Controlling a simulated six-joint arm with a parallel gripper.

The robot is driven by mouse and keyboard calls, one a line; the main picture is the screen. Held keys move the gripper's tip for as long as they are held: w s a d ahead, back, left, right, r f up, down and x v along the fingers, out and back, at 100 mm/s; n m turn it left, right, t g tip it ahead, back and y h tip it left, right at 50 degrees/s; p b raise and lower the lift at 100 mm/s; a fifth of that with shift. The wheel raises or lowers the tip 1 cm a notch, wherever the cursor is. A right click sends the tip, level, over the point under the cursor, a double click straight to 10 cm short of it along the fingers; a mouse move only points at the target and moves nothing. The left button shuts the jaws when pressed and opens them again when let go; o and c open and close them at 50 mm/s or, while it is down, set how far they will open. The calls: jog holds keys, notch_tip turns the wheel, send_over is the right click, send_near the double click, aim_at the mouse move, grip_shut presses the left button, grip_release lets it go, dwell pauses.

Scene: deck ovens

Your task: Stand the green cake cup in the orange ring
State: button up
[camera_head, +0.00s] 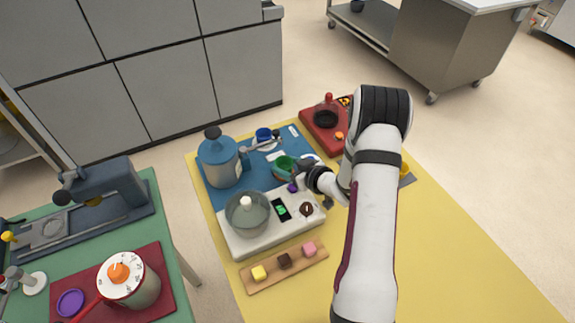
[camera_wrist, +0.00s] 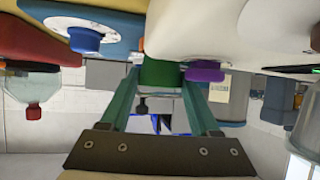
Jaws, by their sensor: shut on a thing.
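The green cake cup (camera_head: 284,166) is at the right part of the blue mat (camera_head: 246,187), next to my gripper (camera_head: 297,175). In the wrist view the green cup (camera_wrist: 162,74) sits between the tips of my gripper's two fingers (camera_wrist: 162,90), which are shut on it. The wrist picture is upside down. A small orange-red piece (camera_wrist: 140,45) shows just beside the cup there, mostly hidden; I cannot tell whether it is the orange ring. Whether the cup touches the mat is not clear.
A blue cup (camera_head: 264,135) on a white saucer stands behind. A purple thing (camera_head: 292,187) is close to my gripper.

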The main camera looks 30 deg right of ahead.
jog(key=shift+f, duration=0.3)
dwell(0.4)
jog(key=shift+r, duration=0.8)
jog(key=shift+f, duration=0.7)
dwell(0.5)
jog(key=shift+r, duration=0.7)
jog(key=shift+f, duration=0.85)
dwell(0.4)
jog(key=o, duration=1)
jog(key=shift+o, duration=0.2)
